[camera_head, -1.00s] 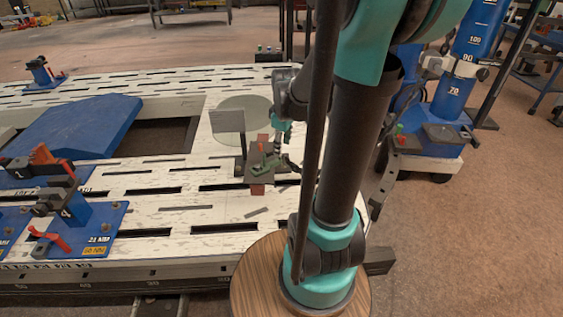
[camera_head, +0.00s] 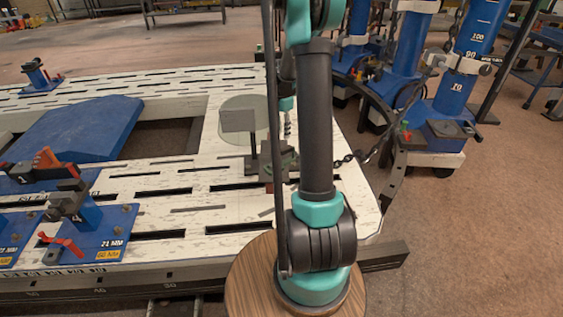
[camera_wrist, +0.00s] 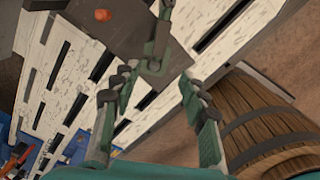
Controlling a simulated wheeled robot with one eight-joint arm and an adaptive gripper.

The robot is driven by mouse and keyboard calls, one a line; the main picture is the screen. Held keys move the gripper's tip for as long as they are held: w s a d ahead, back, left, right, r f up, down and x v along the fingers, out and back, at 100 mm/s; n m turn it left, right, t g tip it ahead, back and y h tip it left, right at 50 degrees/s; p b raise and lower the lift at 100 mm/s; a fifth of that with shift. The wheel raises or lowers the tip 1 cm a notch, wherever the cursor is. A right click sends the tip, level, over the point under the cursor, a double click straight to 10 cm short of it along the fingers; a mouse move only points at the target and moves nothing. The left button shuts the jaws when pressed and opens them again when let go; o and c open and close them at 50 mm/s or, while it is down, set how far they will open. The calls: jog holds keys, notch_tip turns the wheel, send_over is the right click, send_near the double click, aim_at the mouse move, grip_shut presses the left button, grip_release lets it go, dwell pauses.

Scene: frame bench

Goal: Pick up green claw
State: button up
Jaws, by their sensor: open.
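The green claw (camera_wrist: 158,38) is in the upper middle of the wrist view, beside a dark plate; its upper end runs out of the picture. A small ring or link shows at its near end. My gripper (camera_wrist: 157,76) is open, its two fingers spread left and right. The claw's near end lies just beyond and between the fingertips, with no clear contact. In the head view the claw (camera_head: 287,157) is a small green shape on the white bench, partly hidden by my arm. My gripper is mostly hidden there too.
A grey panel on a stand (camera_head: 239,121) is just left of the claw. A dark chain (camera_head: 350,158) runs right toward blue towers (camera_head: 463,78). Blue clamp fixtures (camera_head: 95,232) stand at the left. A wooden barrel (camera_wrist: 262,115) is at the wrist view's right.

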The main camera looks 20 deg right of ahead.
aim_at(282, 150)
notch_tip(282, 150, down, 12)
jog(key=shift+w+d+r, duration=0.1)
jog(key=shift+w+r, duration=0.05)
jog(key=shift+r, duration=0.05)
grip_shut()
dwell(0.6)
